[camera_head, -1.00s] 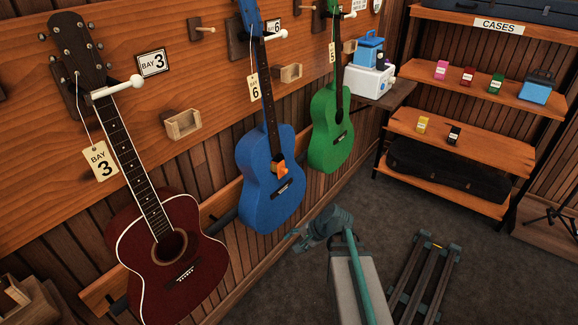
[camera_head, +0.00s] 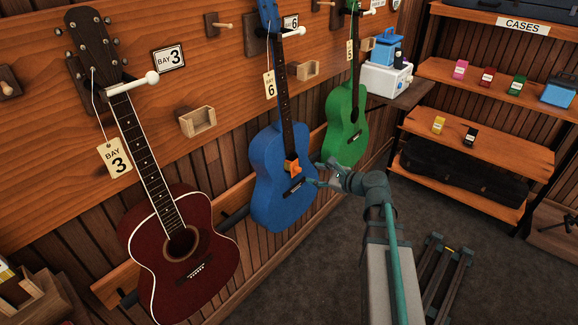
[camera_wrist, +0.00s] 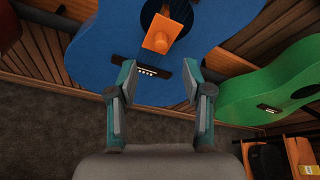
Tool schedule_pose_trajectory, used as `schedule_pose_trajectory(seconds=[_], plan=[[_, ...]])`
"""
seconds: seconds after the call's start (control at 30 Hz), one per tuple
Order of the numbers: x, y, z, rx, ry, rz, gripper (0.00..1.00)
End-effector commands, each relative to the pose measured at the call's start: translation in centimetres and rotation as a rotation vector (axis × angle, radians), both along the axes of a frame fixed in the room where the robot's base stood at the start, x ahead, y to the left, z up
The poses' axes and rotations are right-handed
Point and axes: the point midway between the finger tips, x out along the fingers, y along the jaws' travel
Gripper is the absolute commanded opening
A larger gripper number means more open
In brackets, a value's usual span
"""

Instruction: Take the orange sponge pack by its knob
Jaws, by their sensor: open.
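The orange sponge pack (camera_head: 293,165) sits at the sound hole of the blue guitar (camera_head: 268,190), which hangs on the wall. In the wrist view the orange sponge pack (camera_wrist: 163,33) shows a round knob (camera_wrist: 160,42) facing me, over the strings of the blue guitar (camera_wrist: 92,58). My gripper (camera_head: 316,174) is just right of the blue guitar's body in the head view. In the wrist view my gripper (camera_wrist: 158,86) is open and empty, its fingers apart below the pack and on either side of the bridge. It appears apart from the knob.
A green guitar (camera_head: 345,125) hangs close on the right, also near my right finger in the wrist view (camera_wrist: 262,92). A dark red guitar (camera_head: 185,265) hangs at left. White pegs and a wooden rail are on the wall. The floor (camera_head: 300,290) in front is clear.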

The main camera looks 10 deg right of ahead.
Motion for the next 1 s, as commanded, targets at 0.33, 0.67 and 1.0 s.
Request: schedule_pose_trajectory(seconds=[0.33,0.67,1.0], plan=[[2.4,1.7,-1.0,-0.002,-0.001,0.002,0.5],[5.7,3.6,-2.6,-0.004,-0.001,0.002,0.5],[5.9,4.0,-2.9,-0.003,-0.001,0.001,0.42]])
